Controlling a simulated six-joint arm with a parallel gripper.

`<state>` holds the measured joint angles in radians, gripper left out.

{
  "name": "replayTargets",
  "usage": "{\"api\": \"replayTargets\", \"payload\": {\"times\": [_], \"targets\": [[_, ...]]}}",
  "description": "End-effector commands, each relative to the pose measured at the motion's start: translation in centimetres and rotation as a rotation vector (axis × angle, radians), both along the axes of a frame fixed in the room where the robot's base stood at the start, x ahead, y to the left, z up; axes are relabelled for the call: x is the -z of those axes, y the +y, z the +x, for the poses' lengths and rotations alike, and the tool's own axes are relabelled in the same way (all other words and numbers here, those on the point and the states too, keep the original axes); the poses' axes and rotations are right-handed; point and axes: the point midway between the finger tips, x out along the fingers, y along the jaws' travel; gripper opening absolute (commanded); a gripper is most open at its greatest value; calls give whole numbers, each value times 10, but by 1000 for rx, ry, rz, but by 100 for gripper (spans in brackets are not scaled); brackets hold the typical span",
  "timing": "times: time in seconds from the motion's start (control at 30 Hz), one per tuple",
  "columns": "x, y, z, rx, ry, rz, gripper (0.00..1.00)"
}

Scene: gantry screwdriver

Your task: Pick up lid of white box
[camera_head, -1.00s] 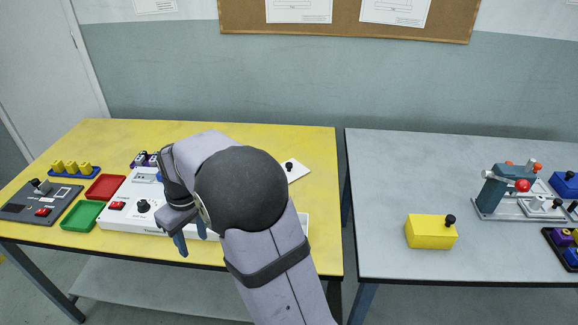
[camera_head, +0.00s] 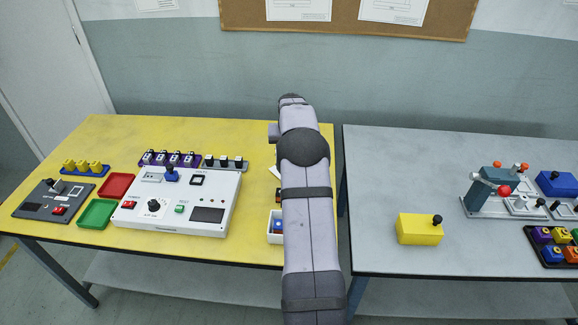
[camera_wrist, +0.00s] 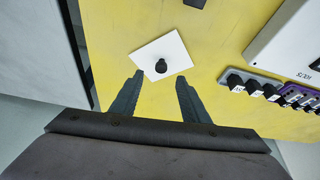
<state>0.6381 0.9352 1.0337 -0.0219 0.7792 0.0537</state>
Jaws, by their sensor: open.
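The lid is a flat white square plate with a round black knob (camera_wrist: 162,50). It lies on the yellow table in the wrist view. In the head view only a sliver of it shows beside my arm (camera_head: 275,171). My gripper (camera_wrist: 159,78) is open and empty, its two dark fingers pointing toward the lid. The fingertips appear on either side of the lid's near part, with the knob roughly between them; the height above it is hard to tell. The open white box (camera_head: 275,239) stands at the table's front right, partly hidden by my arm.
A white control panel (camera_head: 222,190) stands left of my arm on the yellow table (camera_head: 110,140). A purple rack (camera_head: 150,164) and a grey rack with black knobs (camera_head: 232,166) lie behind it. A grey table (camera_head: 400,160) with a yellow block (camera_head: 418,230) stands right, across a gap.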

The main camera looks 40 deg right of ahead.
Motion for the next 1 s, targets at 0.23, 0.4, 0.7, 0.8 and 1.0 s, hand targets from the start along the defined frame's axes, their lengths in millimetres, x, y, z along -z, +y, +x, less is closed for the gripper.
{"api": "replayTargets", "payload": {"times": [0.23,0.4,0.7,0.8,1.0], "targets": [[11,-2,4,-1,2,1,42],[20,-4,7,-2,1,1,42],[28,-6,10,-3,2,2,42],[36,-9,14,-3,2,2,42],[55,-14,21,-3,2,1,42]]}}
